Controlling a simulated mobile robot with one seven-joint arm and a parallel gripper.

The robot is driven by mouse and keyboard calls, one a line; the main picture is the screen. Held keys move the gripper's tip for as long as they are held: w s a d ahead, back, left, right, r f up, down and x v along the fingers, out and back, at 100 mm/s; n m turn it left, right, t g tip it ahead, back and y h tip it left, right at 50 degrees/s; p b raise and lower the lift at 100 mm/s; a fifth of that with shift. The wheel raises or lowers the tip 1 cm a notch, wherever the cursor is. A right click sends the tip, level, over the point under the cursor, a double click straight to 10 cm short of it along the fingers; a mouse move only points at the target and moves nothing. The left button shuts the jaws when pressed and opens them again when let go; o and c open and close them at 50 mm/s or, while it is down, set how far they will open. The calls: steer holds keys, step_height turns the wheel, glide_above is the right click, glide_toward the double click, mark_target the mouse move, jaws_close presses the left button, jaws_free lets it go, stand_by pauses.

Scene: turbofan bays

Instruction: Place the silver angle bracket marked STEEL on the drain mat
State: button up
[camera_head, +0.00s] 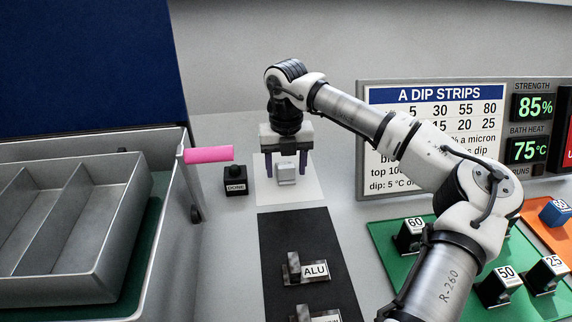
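My gripper (286,165) points down over a white square pad (305,195). Its two dark fingers stand apart, one on each side of a small silver-grey piece (287,174), with gaps showing between. The piece is at the pad, its upper part hidden by the gripper; I cannot read a STEEL mark on it. A bracket marked ALU (308,271) stands on the black mat (285,230) in front. Another labelled bracket (322,318) is cut off at the bottom edge, its label only partly legible. I cannot tell from markings which mat is the drain mat.
Numbered black blocks (497,286) stand on a green mat (405,273) at right. A dip-strip sign (434,95) stands behind my arm.

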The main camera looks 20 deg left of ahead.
step_height(320, 180, up, 12)
steer(key=shift+r, duration=0.15)
stand_by(0.5)
